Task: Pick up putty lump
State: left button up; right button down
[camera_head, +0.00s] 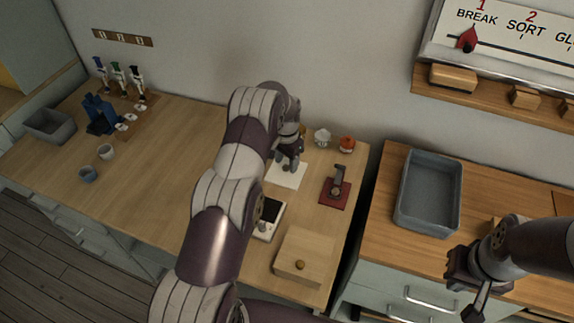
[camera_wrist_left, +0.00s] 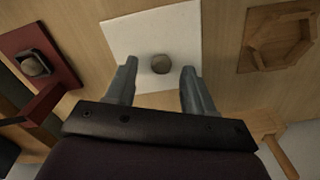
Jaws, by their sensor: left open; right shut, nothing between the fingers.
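A small round grey-brown lump, the putty lump (camera_wrist_left: 160,64), lies on a white sheet (camera_wrist_left: 125,32) in the left wrist view. My left gripper (camera_wrist_left: 158,78) is open, with one finger to each side of the lump's near edge; I see no contact. In the head view, my left gripper (camera_head: 288,165) is over the white sheet (camera_head: 290,178), and I cannot make out the lump there. My right gripper (camera_head: 467,285) is shut and empty at the lower right, by the right counter's front edge.
A red board (camera_head: 333,198) with a dark device stands right of the sheet. A scale (camera_head: 269,212) and wooden box (camera_head: 310,250) are nearer. A grey tray (camera_head: 428,190) is on the right counter. An octagonal wooden frame (camera_wrist_left: 278,38) is beside the sheet.

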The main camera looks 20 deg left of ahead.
pick_arm(q)
jog(key=shift+a+f, duration=0.1)
jog(key=shift+f, duration=0.5)
jog(key=shift+w+f, duration=0.1)
jog(key=shift+f, duration=0.15)
jog(key=shift+r, duration=0.1)
jog(key=c, duration=0.6)
grip_shut()
